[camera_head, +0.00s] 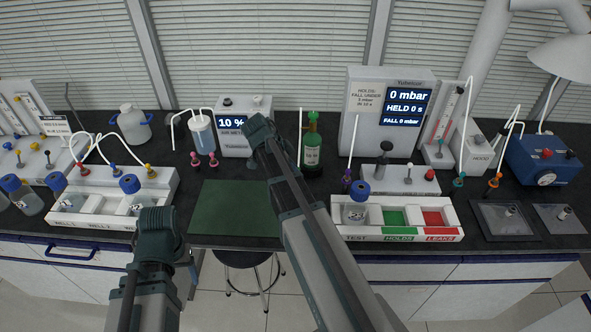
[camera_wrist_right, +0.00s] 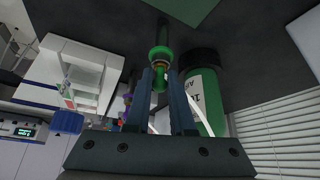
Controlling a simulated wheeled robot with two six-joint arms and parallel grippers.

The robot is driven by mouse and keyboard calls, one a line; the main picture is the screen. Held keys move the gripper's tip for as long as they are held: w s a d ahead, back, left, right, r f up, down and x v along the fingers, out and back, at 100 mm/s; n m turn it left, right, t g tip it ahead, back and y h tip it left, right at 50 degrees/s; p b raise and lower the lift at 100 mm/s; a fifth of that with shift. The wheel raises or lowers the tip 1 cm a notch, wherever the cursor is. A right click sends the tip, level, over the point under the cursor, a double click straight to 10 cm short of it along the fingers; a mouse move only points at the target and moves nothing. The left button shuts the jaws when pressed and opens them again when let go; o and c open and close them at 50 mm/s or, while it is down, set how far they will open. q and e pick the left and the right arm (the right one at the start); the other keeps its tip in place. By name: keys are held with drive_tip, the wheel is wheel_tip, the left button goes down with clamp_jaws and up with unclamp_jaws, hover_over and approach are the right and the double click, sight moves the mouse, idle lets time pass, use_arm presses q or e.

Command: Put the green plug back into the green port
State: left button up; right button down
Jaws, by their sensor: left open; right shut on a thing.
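My right gripper (camera_wrist_right: 160,80) is shut on the green plug (camera_wrist_right: 160,54), which shows between and beyond its fingertips in the right wrist view. In the head view, my right gripper (camera_head: 258,130) is in front of the white 10 % unit, left of the green bottle (camera_head: 313,150); the plug is hidden there. The bottle also shows close beside the fingers in the right wrist view (camera_wrist_right: 206,100). I cannot clearly make out the green port. My left gripper (camera_head: 158,225) is open and empty at the front edge, right of the white well tray.
The white well tray (camera_head: 75,219) with blue-capped bottles stands left. A dark green mat (camera_head: 232,212) lies bare in the middle. The test tray (camera_head: 398,233) and the mbar unit (camera_head: 364,105) stand right of my right arm. Tubes and coloured plugs stand around them.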

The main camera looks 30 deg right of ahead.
drive_tip(key=c, duration=0.7)
unclamp_jaws()
drive_tip(key=shift+r, duration=0.1)
drive_tip(key=shift+p+v, duration=6)
drive_tip(key=shift+v, duration=0.85)
drive_tip(key=s+a+f+n+y+b, duration=0.1)
drive_tip(key=s+a+f+n+b, duration=0.1)
drive_tip(key=s+a+n, duration=0.4)
drive_tip(key=s+a+f+n+y+b, duration=0.2)
drive_tip(key=s+a+f+n, duration=0.2)
drive_tip(key=a+n, duration=0.5)
drive_tip(key=s+a+f+n+y+b, duration=0.1)
drive_tip(key=s+a+f+n+b, duration=0.1)
drive_tip(key=s+a+n, duration=0.5)
drive_tip(key=shift+s+a+f+n+t+y, duration=0.45)
drive_tip(key=shift+a+n, duration=0.1)
drive_tip(key=shift+n, duration=0.25)
